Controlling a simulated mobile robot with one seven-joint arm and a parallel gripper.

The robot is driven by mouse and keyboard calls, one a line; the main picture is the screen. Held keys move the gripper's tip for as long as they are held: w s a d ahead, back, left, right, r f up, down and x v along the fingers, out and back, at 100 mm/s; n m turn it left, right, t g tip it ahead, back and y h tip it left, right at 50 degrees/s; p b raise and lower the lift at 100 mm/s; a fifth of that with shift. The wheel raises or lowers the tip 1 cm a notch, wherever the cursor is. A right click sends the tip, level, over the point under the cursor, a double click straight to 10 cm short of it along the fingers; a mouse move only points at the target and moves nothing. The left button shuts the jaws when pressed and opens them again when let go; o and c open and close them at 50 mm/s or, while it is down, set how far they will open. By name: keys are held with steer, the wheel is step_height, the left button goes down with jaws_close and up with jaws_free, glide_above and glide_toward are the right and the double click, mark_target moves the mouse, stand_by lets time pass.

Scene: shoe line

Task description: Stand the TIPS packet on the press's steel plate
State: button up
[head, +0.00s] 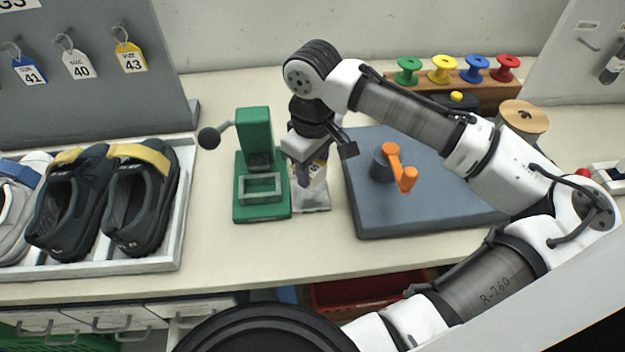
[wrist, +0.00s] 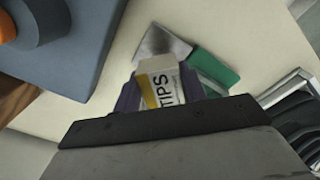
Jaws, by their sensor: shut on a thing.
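The TIPS packet (wrist: 163,83) is white with a yellow band and lies between the two purple fingers of my gripper (wrist: 170,92) in the wrist view. In the head view my gripper (head: 307,176) points down, shut on the packet (head: 319,172), just right of the green press (head: 254,140). The steel plate (head: 314,203) lies on the bench at the press's right side, under the packet. It also shows in the wrist view (wrist: 158,42), beyond the packet. I cannot tell whether the packet's bottom touches the plate.
A blue-grey mat (head: 430,222) with an orange-handled tool (head: 401,168) lies close on the right. A shoe tray (head: 165,262) stands on the left. The press's lever with a black knob (head: 209,138) sticks out left. Several coloured spools stand at the back right. The bench front is clear.

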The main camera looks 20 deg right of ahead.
mark_target(312, 195)
steer(key=shift+f, duration=2.8)
steer(key=shift+f, duration=0.15)
steer(key=o, duration=1)
step_height(312, 195, up, 12)
steer(key=shift+r+b, duration=0.2)
steer(key=shift+b, duration=0.4)
